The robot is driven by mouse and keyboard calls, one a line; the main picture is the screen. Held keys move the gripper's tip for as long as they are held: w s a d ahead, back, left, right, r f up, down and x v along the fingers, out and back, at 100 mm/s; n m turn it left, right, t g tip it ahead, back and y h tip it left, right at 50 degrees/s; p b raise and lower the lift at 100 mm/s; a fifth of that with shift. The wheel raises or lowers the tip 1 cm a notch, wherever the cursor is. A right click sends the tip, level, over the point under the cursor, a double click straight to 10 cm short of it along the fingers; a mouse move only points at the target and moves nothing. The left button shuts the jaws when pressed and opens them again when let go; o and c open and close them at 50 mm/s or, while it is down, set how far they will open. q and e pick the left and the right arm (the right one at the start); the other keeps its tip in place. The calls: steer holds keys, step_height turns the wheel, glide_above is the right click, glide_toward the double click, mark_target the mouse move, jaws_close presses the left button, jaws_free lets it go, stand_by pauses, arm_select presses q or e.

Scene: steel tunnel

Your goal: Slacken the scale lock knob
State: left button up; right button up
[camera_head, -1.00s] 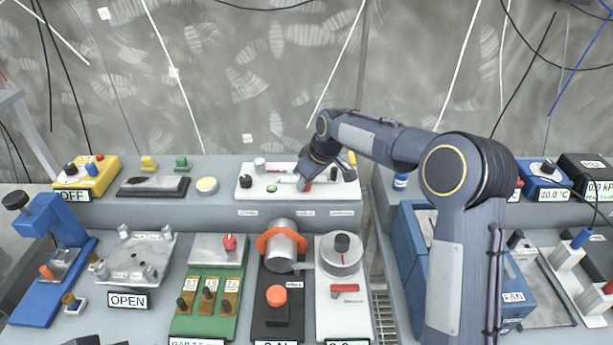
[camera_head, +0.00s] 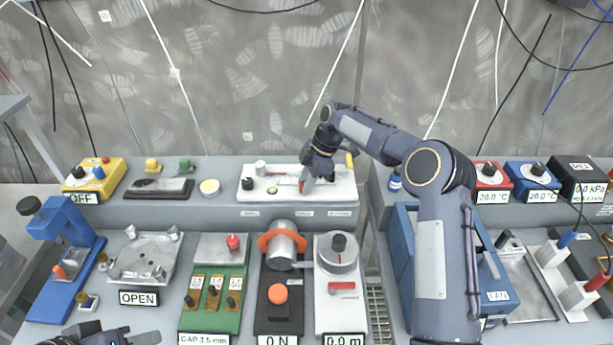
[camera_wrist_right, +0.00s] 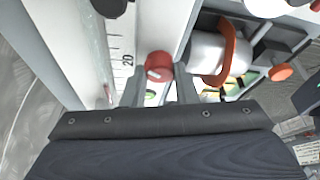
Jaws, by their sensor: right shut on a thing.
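The scale lock knob is the small red knob (camera_wrist_right: 159,64) beside a white scale strip (camera_wrist_right: 121,45) marked 20 in the right wrist view. In the head view, my right gripper (camera_head: 306,187) points down at the white scale unit (camera_head: 333,184) on the back ledge, and the knob is mostly hidden there. In the right wrist view, the fingers of my right gripper (camera_wrist_right: 160,80) stand on either side of the knob and are shut on it. My left gripper (camera_head: 112,339) shows only partly at the bottom left edge of the head view; its jaws are unclear.
In front of the ledge stand a unit with a metal cylinder and orange collar (camera_head: 283,245), a white dial unit (camera_head: 340,290) reading 0.0 m, and a green gap block (camera_head: 212,300). A blue box (camera_head: 405,225) lies right, beside my right arm.

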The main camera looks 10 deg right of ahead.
steer(key=shift+w+n+g+p, duration=0.1)
steer(key=shift+n+g+p, duration=0.45)
steer(key=shift+n, duration=0.65)
steer(key=o, duration=1)
steer(key=v, duration=0.8)
steer(key=shift+a, duration=0.1)
